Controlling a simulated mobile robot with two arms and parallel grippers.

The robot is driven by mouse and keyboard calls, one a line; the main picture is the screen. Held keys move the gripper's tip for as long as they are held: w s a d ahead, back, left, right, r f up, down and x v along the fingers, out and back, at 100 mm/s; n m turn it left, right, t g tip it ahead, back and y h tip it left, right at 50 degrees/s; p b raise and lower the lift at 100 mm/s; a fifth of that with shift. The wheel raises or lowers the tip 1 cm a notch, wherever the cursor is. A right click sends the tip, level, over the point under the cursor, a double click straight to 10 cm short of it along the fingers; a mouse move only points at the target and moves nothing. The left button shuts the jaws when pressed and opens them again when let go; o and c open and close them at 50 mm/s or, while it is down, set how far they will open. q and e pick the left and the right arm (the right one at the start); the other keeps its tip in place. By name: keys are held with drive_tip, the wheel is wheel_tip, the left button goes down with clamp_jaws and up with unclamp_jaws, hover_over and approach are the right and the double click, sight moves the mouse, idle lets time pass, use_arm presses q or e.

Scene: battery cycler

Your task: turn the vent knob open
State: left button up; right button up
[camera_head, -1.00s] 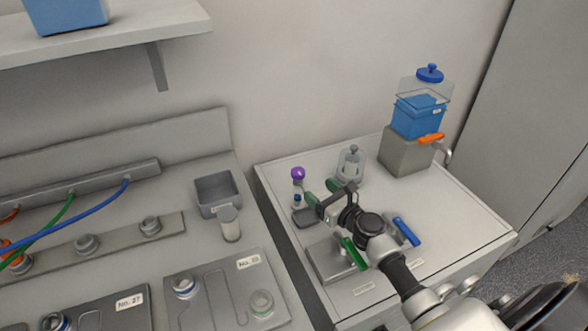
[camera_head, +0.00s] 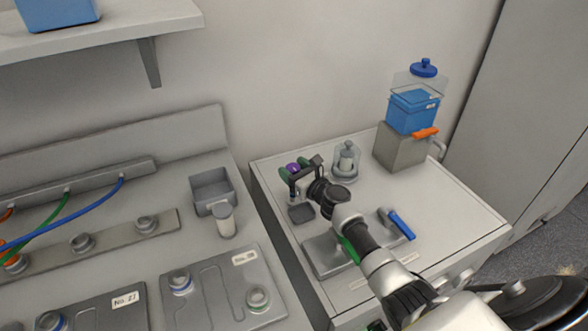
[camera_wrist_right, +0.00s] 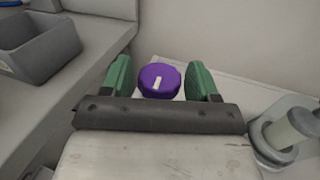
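The purple knob (camera_head: 293,168), likely the vent knob, stands near the back left of the right-hand cabinet top, partly hidden by my gripper. In the right wrist view the knob (camera_wrist_right: 160,80) has a white mark on its top. My right gripper (camera_head: 292,173) is at the knob, its green fingers on either side. My left gripper is not in view.
A glass jar (camera_head: 346,160) stands right of the knob. A blue container (camera_head: 412,112) sits on a grey block (camera_head: 400,150) with an orange handle. A blue lever (camera_head: 402,225) and a green lever (camera_head: 350,249) lie nearer. A grey bin (camera_head: 212,187) is on the left bench.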

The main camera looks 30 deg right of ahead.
drive_tip(key=c, duration=0.7)
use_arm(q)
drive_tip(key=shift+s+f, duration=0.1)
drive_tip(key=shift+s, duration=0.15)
